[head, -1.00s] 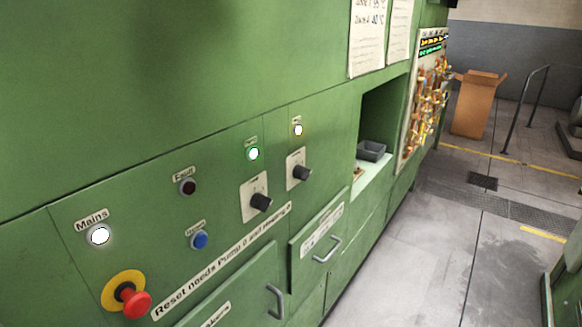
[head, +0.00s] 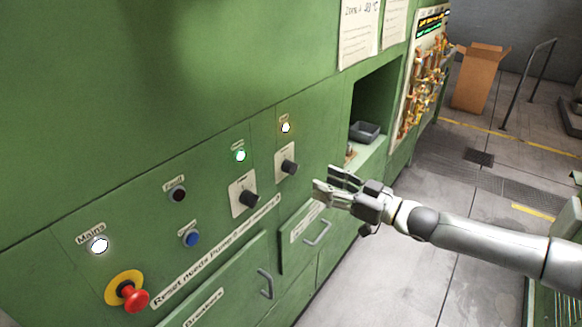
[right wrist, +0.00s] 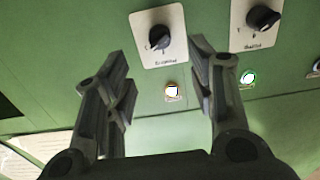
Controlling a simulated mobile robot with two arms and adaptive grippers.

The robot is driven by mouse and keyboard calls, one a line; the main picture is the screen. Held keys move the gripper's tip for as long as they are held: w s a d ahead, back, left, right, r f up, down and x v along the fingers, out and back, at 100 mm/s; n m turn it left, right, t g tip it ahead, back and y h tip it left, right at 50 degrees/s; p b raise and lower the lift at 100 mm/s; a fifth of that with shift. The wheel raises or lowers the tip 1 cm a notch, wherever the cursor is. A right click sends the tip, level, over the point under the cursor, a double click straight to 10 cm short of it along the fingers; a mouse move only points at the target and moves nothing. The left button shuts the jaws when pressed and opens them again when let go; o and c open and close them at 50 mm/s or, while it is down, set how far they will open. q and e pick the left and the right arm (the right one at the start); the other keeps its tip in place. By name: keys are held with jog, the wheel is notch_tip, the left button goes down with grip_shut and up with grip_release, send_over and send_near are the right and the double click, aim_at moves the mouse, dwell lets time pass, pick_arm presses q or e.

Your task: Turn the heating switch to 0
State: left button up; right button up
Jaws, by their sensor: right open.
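Two black rotary switches on pale plates sit on the green panel, the left one (head: 249,198) under a green lamp and the right one (head: 289,167) under a yellowish lamp. Their labels are too blurred to tell which is heating. My right gripper (head: 327,182) is open and empty, just right of the right switch and apart from it. In the right wrist view the fingers (right wrist: 158,58) point toward the right switch (right wrist: 159,38), which shows between and beyond the tips. The left switch (right wrist: 263,18) shows at upper right there. My left gripper is out of view.
The panel also holds a white Mains lamp (head: 99,244), a red emergency button (head: 134,298), a blue button (head: 191,239) and a dark Fault lamp (head: 177,194). A grey tray (head: 364,131) stands in a recess at right.

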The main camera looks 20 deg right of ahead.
aim_at(296, 171)
jog(key=p+x, duration=0.2)
jog(key=x, duration=0.6)
jog(key=shift+w+a, duration=0.1)
jog(key=shift+w, duration=0.05)
jog(key=shift+w+a+p, duration=0.4)
jog(key=shift+w+a, duration=0.05)
jog(key=shift+w, duration=0.1)
jog(key=c, duration=1)
jog(key=shift+f, duration=0.1)
